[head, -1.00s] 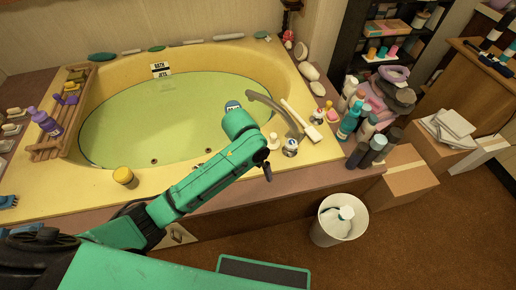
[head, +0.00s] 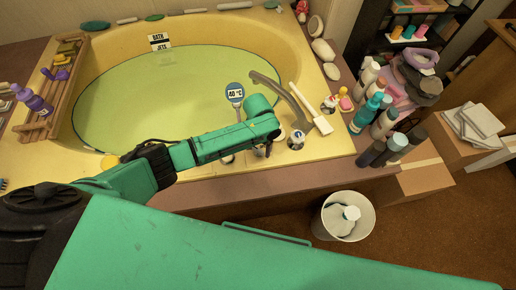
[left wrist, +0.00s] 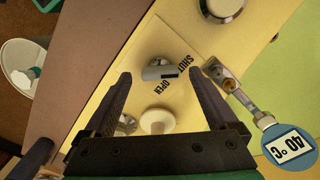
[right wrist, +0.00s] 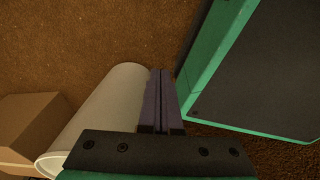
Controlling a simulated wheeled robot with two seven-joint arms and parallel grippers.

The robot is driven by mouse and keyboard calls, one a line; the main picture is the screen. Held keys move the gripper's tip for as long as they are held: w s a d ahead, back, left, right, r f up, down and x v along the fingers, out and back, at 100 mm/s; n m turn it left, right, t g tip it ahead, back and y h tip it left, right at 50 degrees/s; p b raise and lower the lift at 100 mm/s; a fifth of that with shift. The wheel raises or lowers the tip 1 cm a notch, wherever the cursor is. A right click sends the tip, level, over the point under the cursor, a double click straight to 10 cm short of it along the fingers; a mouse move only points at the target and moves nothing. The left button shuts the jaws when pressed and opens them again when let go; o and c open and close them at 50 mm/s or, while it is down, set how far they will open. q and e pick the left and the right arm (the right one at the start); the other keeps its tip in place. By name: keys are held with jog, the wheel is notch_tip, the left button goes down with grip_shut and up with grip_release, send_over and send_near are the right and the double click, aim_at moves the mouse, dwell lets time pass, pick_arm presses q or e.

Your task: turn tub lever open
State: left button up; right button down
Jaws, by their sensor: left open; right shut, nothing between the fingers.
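The tub lever (left wrist: 159,71) is a small grey metal handle on the yellow tub rim, shown in the left wrist view. It is beside the dark words SHUT and OPEN, and its handle points toward SHUT. My left gripper (left wrist: 157,72) is open, with the lever in view between its fingertips; I cannot tell whether they touch it. In the head view my left gripper (head: 268,148) is over the tub's front rim and hides the lever. My right gripper (right wrist: 160,73) is shut and empty in the right wrist view, above the brown carpet.
A blue 40 °C thermometer (left wrist: 289,146) and a white knob (left wrist: 157,121) are close to my left gripper. A white bin (head: 343,216) is on the floor.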

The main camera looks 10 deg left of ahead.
pick_arm(q)
jog(key=shift+f, duration=0.5)
jog(key=c, duration=1.4)
jog(key=shift+o, duration=0.2)
jog(key=shift+r, duration=0.1)
pick_arm(e)
jog(key=shift+s+f, duration=0.1)
jog(key=shift+s, duration=0.4)
